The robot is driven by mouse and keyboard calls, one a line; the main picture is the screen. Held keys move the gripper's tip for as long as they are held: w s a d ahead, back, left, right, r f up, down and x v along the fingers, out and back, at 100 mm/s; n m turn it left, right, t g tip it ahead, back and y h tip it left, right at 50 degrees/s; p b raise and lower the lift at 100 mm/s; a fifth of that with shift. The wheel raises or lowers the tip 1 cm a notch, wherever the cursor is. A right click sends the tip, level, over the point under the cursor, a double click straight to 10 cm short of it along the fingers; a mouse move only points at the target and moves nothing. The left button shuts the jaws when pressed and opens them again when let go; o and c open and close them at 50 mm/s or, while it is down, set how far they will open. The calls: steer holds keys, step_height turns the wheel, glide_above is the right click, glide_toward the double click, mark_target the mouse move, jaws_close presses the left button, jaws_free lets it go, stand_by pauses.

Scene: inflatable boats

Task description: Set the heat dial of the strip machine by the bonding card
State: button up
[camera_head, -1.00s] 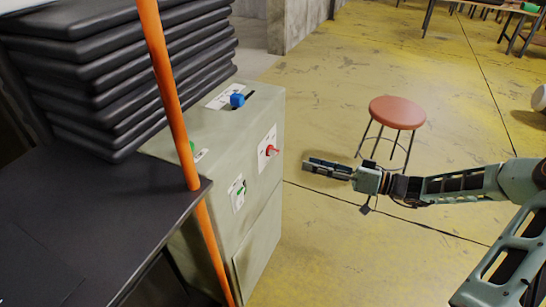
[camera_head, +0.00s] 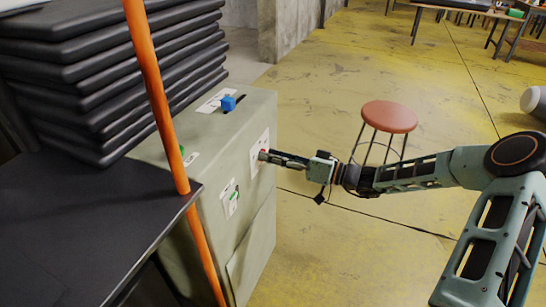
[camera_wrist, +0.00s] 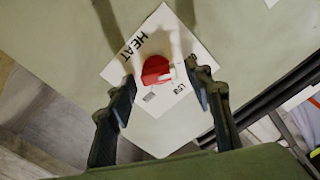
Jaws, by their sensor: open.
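The strip machine (camera_head: 240,213) is a grey-green cabinet left of centre in the head view. In the wrist view a white plate (camera_wrist: 190,55) marked "HEAT" carries the red heat dial (camera_wrist: 156,71). In the head view the dial is mostly hidden by my fingertips. My gripper (camera_head: 266,157) is at the machine's right face, in front of the dial. In the wrist view my gripper (camera_wrist: 163,92) is open, with one finger on each side of the dial and a gap to it. I cannot make out a bonding card.
A blue knob (camera_head: 228,103) is on the machine's top, and a green control (camera_head: 232,199) is on its front face. An orange pole (camera_head: 156,90) and a dark table (camera_head: 80,235) stand at the left. A red stool (camera_head: 389,117) stands behind my arm. Yellow floor is open beyond.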

steer(key=shift+c, duration=0.4)
steer(key=c, duration=1.1)
steer(key=m+p, duration=0.1)
steer(key=m, duration=0.3)
steer(key=m+p, duration=0.2)
steer(key=m, duration=0.1)
steer(key=m+p, duration=0.2)
steer(key=m, duration=0.2)
steer(key=shift+w+d+f+m, duration=0.1)
steer(key=shift+w+m, duration=0.15)
steer(key=shift+m, duration=0.05)
